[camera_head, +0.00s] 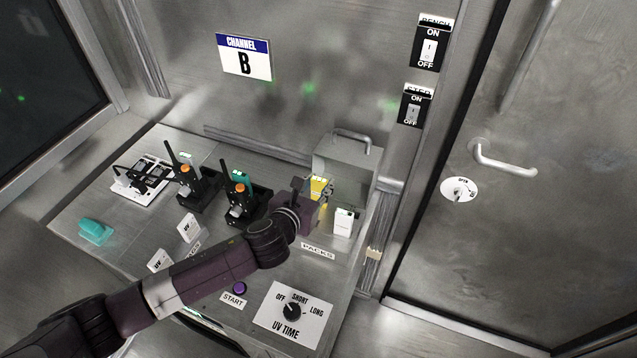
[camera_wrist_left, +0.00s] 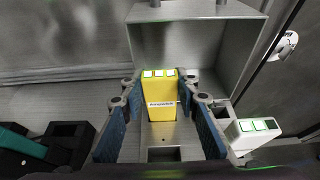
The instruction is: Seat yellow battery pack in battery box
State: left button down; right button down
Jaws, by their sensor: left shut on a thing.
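My left gripper (camera_head: 314,197) is shut on the yellow battery pack (camera_head: 319,188), at the right end of the bench. In the left wrist view the pack (camera_wrist_left: 160,98) is upright between the two blue-padded fingers (camera_wrist_left: 160,90), with several light squares on its top. A grey metal box (camera_head: 345,160) with a handle, which looks like the battery box, stands just behind the pack. In the wrist view its metal panel (camera_wrist_left: 195,40) rises behind the pack. A dark slot (camera_wrist_left: 163,155) shows in front of the pack. I cannot tell whether the pack touches the floor beneath it.
A white pack (camera_head: 344,222) stands close to the right of the gripper. Two black devices with antennas (camera_head: 240,205) stand to its left. A UV time dial (camera_head: 293,311) and purple start button (camera_head: 239,288) are at the front. A teal object (camera_head: 95,231) lies far left.

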pick_arm(q)
jog(key=shift+f, duration=0.5)
jog(key=c, duration=1.4)
grip_release()
jog(key=v, duration=1.2)
jog(key=shift+s, duration=0.1)
